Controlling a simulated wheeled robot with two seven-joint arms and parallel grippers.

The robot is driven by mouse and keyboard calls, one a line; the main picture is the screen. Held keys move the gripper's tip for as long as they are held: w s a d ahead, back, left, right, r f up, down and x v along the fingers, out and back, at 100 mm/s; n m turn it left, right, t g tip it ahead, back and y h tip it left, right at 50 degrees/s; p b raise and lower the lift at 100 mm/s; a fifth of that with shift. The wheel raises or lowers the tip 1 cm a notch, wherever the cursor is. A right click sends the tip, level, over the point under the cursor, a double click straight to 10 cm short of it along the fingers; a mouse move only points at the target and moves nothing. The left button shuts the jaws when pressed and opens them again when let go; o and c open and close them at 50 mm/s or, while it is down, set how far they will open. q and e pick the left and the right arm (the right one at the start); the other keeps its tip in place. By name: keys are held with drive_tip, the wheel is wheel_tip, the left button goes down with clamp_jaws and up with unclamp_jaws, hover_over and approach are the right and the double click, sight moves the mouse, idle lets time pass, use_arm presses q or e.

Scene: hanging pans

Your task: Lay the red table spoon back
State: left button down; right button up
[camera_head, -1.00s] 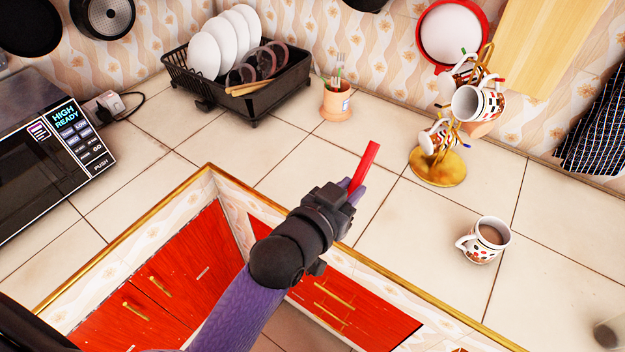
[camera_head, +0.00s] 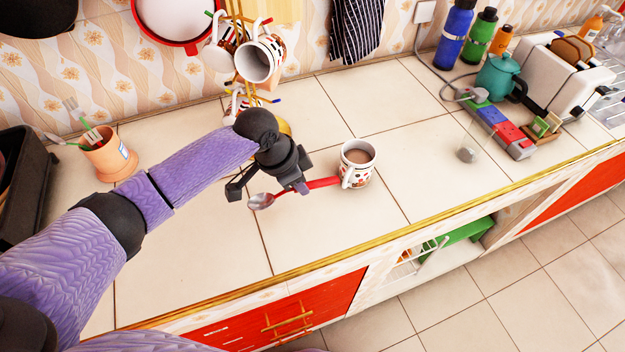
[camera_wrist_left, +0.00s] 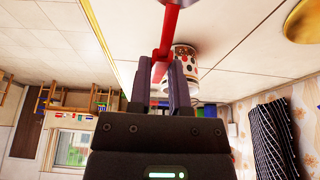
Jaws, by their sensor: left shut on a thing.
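The red table spoon (camera_head: 325,182) has a red handle and a metal bowl (camera_head: 260,201). My left gripper (camera_head: 301,187) is shut on its handle and holds it above the counter. In the head view the bowl points left and the handle end points right, close to the coffee mug (camera_head: 357,163); I cannot tell whether they touch. In the left wrist view the red handle (camera_wrist_left: 168,35) runs up from between the fingers (camera_wrist_left: 162,85), with the spotted mug (camera_wrist_left: 186,57) behind it. My right gripper is not in view.
An orange utensil cup (camera_head: 110,160) stands at the left. A mug tree with hanging mugs (camera_head: 258,62) stands behind the gripper. A teal kettle (camera_head: 497,76), bottles and a toaster (camera_head: 565,80) are at the back right. The counter's front middle (camera_head: 330,225) is clear.

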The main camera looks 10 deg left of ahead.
use_arm(q)
drive_tip(key=shift+f+b, duration=0.3)
drive_tip(key=shift+f, duration=0.05)
wheel_tip(320, 180, down, 7)
drive_tip(key=b, duration=0.7)
drive_tip(key=shift+d+f+b, duration=0.1)
drive_tip(key=shift+f+b, duration=0.05)
drive_tip(key=shift+b, duration=0.15)
drive_tip(key=shift+f+b, duration=0.3)
drive_tip(key=shift+f, duration=0.45)
drive_tip(key=shift+c, duration=2.4)
unclamp_jaws()
drive_tip(key=shift+r, duration=0.1)
